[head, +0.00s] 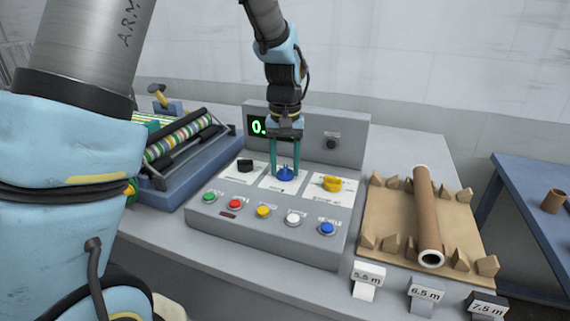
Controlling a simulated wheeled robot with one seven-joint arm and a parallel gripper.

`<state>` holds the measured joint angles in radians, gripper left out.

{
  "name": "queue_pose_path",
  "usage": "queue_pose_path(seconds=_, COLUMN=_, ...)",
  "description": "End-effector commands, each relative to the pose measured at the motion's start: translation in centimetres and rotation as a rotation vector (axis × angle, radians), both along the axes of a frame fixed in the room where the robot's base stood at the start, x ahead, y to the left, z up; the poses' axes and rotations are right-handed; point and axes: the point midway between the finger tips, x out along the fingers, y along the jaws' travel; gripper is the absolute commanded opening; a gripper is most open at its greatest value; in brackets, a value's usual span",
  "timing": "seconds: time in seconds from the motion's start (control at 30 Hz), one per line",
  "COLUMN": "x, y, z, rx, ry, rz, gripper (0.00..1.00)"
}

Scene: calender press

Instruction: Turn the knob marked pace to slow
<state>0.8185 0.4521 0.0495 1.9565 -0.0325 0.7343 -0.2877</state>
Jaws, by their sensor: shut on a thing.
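My gripper (285,172) points straight down over the grey control panel (265,235). Its two teal fingers are shut on the blue knob (286,175), the middle one of three. A black knob (245,165) is to its left and a yellow knob (332,183) to its right. Each knob sits on a white label plate. The print on the plates is too small to read, so I cannot tell which one says pace. A green display (258,126) on the panel's upright back shows "0."; the rest of it is hidden behind my gripper.
Several coloured push buttons (263,211) line the panel's front. A small black knob (331,143) is on the upright back. A striped roller (178,139) is at left. A cardboard tube (426,205) lies on a brown tray (383,222) at right, behind length signs (369,276).

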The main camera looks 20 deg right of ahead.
Motion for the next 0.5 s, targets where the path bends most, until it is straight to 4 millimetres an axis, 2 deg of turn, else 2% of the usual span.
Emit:
queue_pose_path(seconds=0.23, x=0.02, y=-0.04, z=0.08, rx=-0.001, ry=-0.002, rz=0.151, gripper=0.00)
queue_pose_path(seconds=0.5, x=0.04, y=-0.06, z=0.05, rx=-0.002, ry=-0.001, rz=0.234, gripper=0.00)
